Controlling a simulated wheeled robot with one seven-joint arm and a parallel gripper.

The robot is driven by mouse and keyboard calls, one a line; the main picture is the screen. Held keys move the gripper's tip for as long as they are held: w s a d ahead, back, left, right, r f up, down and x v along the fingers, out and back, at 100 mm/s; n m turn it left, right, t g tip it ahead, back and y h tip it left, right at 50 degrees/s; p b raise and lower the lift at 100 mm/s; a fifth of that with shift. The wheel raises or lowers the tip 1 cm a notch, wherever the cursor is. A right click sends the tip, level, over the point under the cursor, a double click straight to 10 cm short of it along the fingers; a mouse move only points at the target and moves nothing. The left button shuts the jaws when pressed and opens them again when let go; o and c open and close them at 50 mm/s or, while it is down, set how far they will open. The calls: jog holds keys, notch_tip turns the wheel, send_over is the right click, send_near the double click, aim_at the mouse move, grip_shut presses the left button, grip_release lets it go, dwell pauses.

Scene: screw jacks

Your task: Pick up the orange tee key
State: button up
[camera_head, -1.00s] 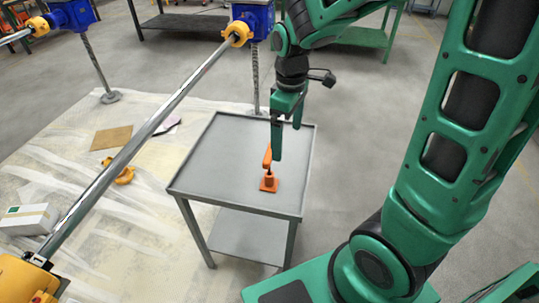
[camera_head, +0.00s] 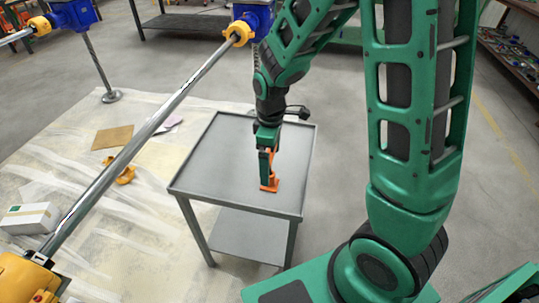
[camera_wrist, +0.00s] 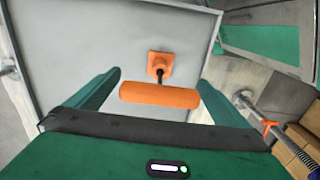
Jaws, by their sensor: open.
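The orange tee key stands on the grey table. In the head view its orange base (camera_head: 270,185) shows just below my gripper (camera_head: 266,176), which hides much of the rest. In the wrist view the key's orange crossbar (camera_wrist: 160,95) lies between my two green fingers, with its dark stem and square orange base beyond it. My gripper (camera_wrist: 160,92) is open, with a finger on each side of the bar's ends. I see no clear contact between the fingers and the bar.
The grey table (camera_head: 215,160) has a raised rim and is otherwise bare. A long steel shaft (camera_head: 145,135) with yellow couplings runs past its left side. A white box (camera_head: 30,218) and brown cardboard (camera_head: 112,137) lie on the floor sheeting at left.

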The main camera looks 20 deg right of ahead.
jog(key=shift+f, duration=1.15)
jog(key=c, duration=1.6)
jog(key=shift+r, duration=0.15)
notch_tip(320, 180, up, 9)
jog(key=shift+f, duration=0.15)
jog(key=shift+r, duration=0.55)
